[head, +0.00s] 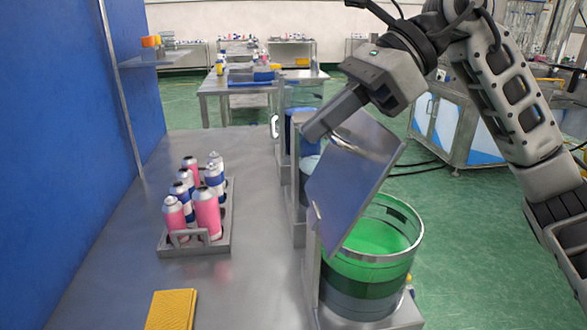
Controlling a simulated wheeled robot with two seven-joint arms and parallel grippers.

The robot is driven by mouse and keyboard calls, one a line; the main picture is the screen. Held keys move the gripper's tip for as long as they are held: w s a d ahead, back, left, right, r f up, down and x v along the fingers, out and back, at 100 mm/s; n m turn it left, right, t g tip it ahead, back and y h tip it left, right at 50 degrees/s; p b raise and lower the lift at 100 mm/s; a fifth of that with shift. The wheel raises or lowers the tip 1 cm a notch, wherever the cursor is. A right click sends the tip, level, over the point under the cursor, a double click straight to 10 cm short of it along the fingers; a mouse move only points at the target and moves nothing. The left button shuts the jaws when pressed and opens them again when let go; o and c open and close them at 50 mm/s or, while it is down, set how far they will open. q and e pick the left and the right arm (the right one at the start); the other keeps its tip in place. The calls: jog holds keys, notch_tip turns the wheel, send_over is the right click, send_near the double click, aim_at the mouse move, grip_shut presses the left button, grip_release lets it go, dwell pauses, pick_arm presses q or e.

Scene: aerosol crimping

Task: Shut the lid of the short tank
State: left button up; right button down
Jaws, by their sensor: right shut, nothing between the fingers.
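The short tank (372,262) is a clear cylinder with green contents, standing at the right edge of the metal table. Its lid (345,190) is a flat metal plate, tilted up steeply over the tank's left side, so the tank is open at the top. My right gripper (318,126) is shut and empty. Its fingers are at the lid's upper left, close to the top edge; I cannot tell whether they touch it. My left gripper is not in view.
A metal rack (222,245) with several pink, white and blue cans stands on the table (120,215) at left. A yellow pad (172,309) lies in front. Another tank with blue contents (300,125) stands behind the lid. A blue wall (60,130) bounds the left.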

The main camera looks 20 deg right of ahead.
aim_at(344, 165)
jog(key=d+r+p, duration=0.2)
jog(key=r, duration=0.1)
jog(key=r+p, duration=0.1)
jog(key=r, duration=0.1)
jog(key=shift+s+d, duration=0.35)
jog(key=shift+d, duration=0.05)
dwell(1.0)
